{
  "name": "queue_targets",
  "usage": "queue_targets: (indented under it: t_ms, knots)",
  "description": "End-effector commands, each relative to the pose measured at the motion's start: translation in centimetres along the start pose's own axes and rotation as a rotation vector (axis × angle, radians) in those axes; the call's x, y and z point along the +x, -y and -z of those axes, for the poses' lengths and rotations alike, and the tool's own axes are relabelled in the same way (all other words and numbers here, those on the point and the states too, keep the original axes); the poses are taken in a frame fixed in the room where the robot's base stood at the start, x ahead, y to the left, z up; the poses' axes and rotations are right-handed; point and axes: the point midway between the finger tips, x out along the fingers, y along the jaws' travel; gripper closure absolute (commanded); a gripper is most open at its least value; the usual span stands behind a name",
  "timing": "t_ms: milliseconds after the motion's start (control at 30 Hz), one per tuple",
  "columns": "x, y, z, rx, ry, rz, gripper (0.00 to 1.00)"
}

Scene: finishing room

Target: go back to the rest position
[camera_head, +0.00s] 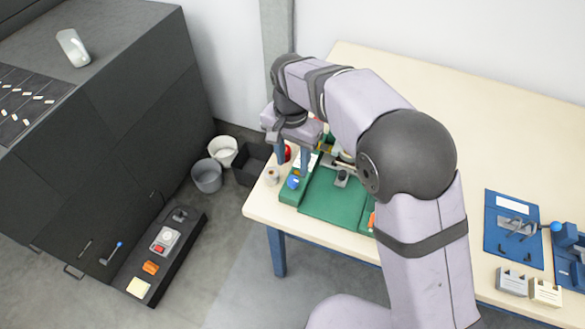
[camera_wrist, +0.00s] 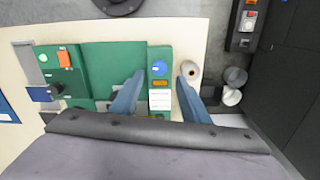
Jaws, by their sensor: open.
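My gripper (camera_head: 293,161) is at the left end of the wooden-topped table (camera_head: 500,107), above the left part of a green fixture (camera_head: 330,198). In the wrist view my gripper (camera_wrist: 162,71) has its two blue fingers wide apart, with nothing seen held between them. Between and beyond the fingers lies a green strip with a round blue button (camera_wrist: 159,68) and pale labels. My arm reaches across the table and hides part of the fixture. The fingers' height above the fixture is hard to tell.
A small pale roll (camera_head: 272,175) stands near the table's left edge, close to the fingers. Blue fixtures (camera_head: 512,223) and two small pale blocks lie at right. Bins (camera_head: 207,175) and a dark control box (camera_head: 165,243) stand left of the table. The table's far right is clear.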

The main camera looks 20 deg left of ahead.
Motion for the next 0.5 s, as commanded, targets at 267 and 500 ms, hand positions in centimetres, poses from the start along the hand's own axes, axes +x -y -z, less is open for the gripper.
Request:
queue_targets:
  t_ms: [267, 500]
  knots:
    - [-0.56, -0.01, -0.01, 0.0, 0.0, 0.0, 0.58]
    - [-0.53, -0.01, -0.01, 0.0, 0.0, 0.0, 0.58]
